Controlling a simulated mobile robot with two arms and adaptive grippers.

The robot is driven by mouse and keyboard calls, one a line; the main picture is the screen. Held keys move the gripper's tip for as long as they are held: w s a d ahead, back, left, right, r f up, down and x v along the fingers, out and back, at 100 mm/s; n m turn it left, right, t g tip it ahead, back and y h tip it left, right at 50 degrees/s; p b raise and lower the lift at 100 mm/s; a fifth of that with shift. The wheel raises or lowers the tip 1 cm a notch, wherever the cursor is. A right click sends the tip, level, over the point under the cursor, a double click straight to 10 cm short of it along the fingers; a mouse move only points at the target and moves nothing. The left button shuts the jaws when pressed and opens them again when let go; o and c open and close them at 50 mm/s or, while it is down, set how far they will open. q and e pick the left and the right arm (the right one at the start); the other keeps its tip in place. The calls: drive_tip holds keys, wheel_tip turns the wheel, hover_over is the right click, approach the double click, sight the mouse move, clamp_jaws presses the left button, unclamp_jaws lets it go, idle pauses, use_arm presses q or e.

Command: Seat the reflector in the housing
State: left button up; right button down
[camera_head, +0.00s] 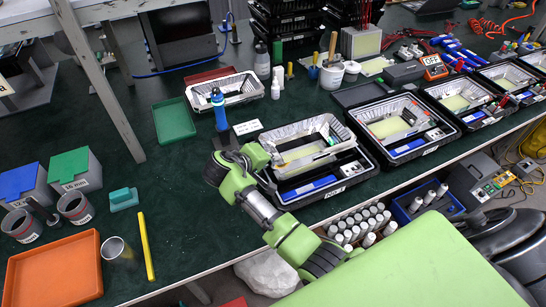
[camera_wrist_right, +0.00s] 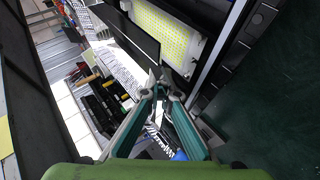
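The reflector (camera_head: 328,122), a silver tray-like frame with an open middle, is over the near-left black housing (camera_head: 361,181). It looks raised and shifted toward the back of this housing. My right gripper (camera_head: 268,150) is at the reflector's left edge and seems shut on its rim; my own arm partly hides the contact. In the right wrist view the fingers (camera_wrist_right: 161,76) come together at their tips, close to a pale ribbed wall. A yellow dotted panel (camera_wrist_right: 165,35) shows beyond them. My left gripper is not in view.
More housings with silver reflectors (camera_head: 376,109) stand in a row to the right. An orange tray (camera_head: 52,257) lies front left.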

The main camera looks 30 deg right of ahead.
idle(1.0)
drive_tip(key=shift+p, duration=0.8)
idle(0.4)
drive_tip(key=shift+f+b, duration=1.1)
drive_tip(key=shift+f, duration=0.55)
drive_tip(key=c, duration=2.2)
unclamp_jaws()
drive_tip(key=shift+s, duration=0.15)
drive_tip(key=shift+s+f, duration=0.1)
drive_tip(key=shift+a+f, duration=0.1)
drive_tip(key=shift+a, duration=0.05)
drive_tip(key=r, duration=1)
drive_tip(key=shift+w+r, duration=0.1)
drive_tip(key=shift+w, duration=0.15)
drive_tip(key=shift+d+r, duration=0.25)
drive_tip(key=shift+r, duration=0.25)
